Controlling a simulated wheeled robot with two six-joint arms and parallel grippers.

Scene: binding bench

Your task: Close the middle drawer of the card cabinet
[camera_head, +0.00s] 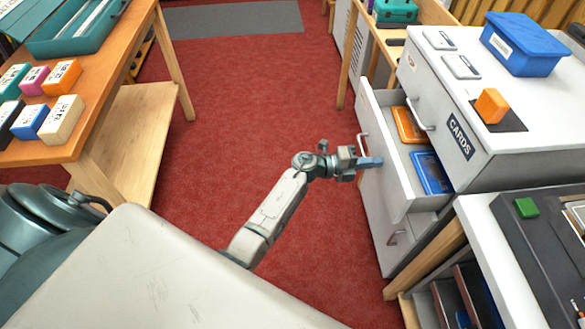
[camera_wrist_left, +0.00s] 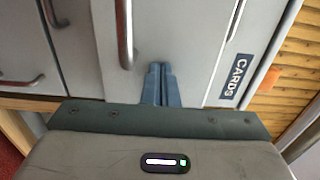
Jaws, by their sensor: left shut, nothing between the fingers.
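The grey card cabinet (camera_head: 470,90) with a "CARDS" label stands at the right. Its middle drawer (camera_head: 373,190) is pulled out, and an orange item (camera_head: 408,125) and a blue item (camera_head: 431,172) lie inside. The drawer's bar handle (camera_head: 362,146) is on its front; a bar handle (camera_wrist_left: 124,35) also shows in the wrist view. My left gripper (camera_head: 372,162) is shut and empty, with its fingertips at the drawer front beside the handle. In the wrist view the closed fingers (camera_wrist_left: 160,84) point at a pale panel; I cannot tell whether they touch it. My right gripper is out of view.
A blue bin (camera_head: 524,45) and an orange block (camera_head: 491,105) are on the cabinet top. The lower drawer handle (camera_head: 396,237) sits below the open drawer. A wooden table (camera_head: 118,75) with several small boxes stands left. Red carpet (camera_head: 240,110) between is clear.

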